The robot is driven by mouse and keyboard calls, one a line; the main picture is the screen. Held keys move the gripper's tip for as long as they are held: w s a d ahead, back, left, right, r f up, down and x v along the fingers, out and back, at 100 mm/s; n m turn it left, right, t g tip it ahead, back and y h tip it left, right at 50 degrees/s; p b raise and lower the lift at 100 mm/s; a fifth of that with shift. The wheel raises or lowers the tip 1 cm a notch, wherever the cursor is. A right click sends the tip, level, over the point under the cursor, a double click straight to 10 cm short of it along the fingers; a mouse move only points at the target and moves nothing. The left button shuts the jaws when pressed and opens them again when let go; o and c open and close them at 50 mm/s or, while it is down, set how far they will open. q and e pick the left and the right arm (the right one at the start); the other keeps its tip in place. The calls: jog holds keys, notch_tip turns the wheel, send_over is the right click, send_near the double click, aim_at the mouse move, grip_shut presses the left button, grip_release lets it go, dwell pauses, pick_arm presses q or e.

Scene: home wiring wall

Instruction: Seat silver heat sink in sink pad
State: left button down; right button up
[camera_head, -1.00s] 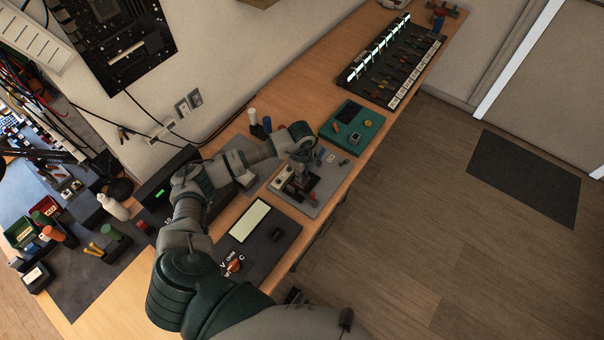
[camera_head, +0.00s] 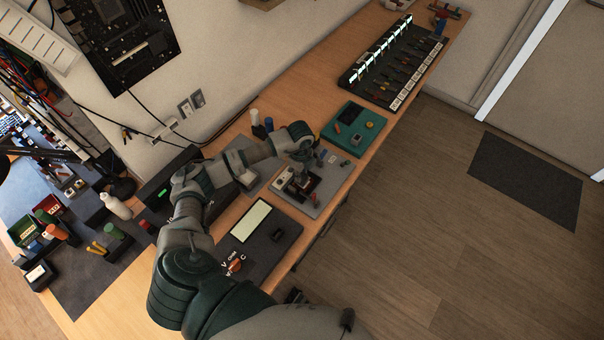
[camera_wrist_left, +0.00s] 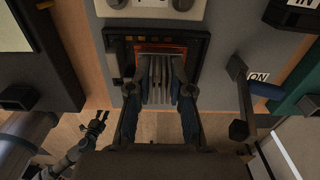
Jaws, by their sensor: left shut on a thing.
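The silver heat sink (camera_wrist_left: 158,88) shows in the left wrist view as a block of pale parallel fins. My left gripper (camera_wrist_left: 158,76) is shut on it, one finger along each side. The fins lie over a square dark frame with an orange-red edge (camera_wrist_left: 160,48), which looks like the sink pad. The underside of the heat sink is hidden, so I cannot tell whether it touches the pad. In the head view my left gripper (camera_head: 298,178) is over the grey board (camera_head: 328,182). A small dark gripper (camera_wrist_left: 101,118), probably my right one, hangs far below in the wrist view.
A lever with a blue handle (camera_wrist_left: 264,90) stands close to the right of the gripper, by an ON label. A green tray (camera_head: 352,130) lies beyond the board. A dark panel with a pale screen (camera_head: 250,220) lies on the near side. The bench edge is close.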

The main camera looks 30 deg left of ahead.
pick_arm(q)
jog(key=shift+d, duration=0.25)
jog(key=shift+f, duration=0.2)
jog(key=shift+a+f+b, duration=0.2)
jog(key=shift+f+b, duration=0.1)
jog(key=shift+f, duration=0.05)
jog(key=shift+d+r, duration=0.1)
jog(key=shift+r, duration=0.05)
jog(key=shift+r+p, duration=0.25)
jog(key=shift+p, duration=0.25)
jog(key=shift+d, duration=0.2)
dwell(0.6)
jog(key=shift+p, duration=0.6)
dwell(0.6)
